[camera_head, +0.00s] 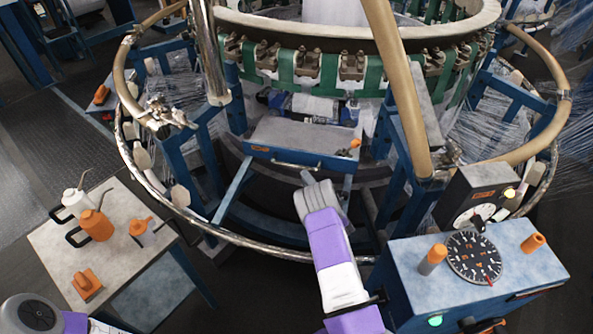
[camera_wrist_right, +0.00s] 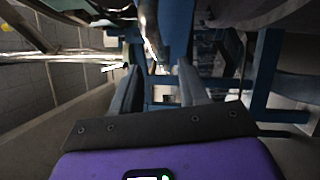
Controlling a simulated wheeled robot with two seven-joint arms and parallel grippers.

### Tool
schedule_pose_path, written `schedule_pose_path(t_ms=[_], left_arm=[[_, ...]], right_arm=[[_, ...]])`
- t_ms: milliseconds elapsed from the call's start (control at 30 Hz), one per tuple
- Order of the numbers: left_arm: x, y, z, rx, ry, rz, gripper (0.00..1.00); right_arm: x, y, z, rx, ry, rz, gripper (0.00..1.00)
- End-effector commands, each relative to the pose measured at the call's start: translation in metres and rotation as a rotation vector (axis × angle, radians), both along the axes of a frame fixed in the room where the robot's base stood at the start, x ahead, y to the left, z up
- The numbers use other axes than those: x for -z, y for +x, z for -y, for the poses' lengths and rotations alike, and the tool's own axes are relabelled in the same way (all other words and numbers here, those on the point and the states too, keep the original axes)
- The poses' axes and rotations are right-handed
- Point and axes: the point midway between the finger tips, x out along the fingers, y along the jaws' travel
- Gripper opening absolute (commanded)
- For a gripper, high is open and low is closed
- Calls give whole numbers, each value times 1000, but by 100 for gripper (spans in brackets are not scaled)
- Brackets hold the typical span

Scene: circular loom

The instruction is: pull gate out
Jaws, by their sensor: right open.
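The gate appears to be the blue front with a grey top (camera_head: 305,138) in the middle of the loom, with a pale bar handle (camera_head: 293,165) along its front. My right gripper (camera_head: 308,180) is just in front of and below the right end of this handle. In the right wrist view its two fingers (camera_wrist_right: 160,85) stand apart with no object clearly held between them. I cannot tell whether a fingertip touches the handle. My left gripper is outside the head view; only part of my left arm shows at the bottom left corner.
A metal ring rail (camera_head: 265,241) curves around the loom's front, beneath my right arm. A control box (camera_head: 415,275) with dials stands at right. A side table (camera_head: 50,240) at left carries oil cans and orange tools. A tan post (camera_head: 398,85) rises right of the gate.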

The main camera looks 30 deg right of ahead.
Motion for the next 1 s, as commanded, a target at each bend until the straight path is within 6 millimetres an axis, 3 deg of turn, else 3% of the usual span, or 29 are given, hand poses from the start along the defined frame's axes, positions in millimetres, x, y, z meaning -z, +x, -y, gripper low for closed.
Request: schedule_pose_path(t_ms=[400, 800, 833, 1000], left_arm=[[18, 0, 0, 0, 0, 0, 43], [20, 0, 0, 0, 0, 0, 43], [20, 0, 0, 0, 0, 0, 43], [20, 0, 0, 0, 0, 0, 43]], right_arm=[[-9, 60, -1, -2, 0, 4, 44], [-11, 70, 0, 1, 1, 1, 44], [-11, 70, 0, 2, 1, 1, 42], [-11, 70, 0, 1, 1, 1, 16]])
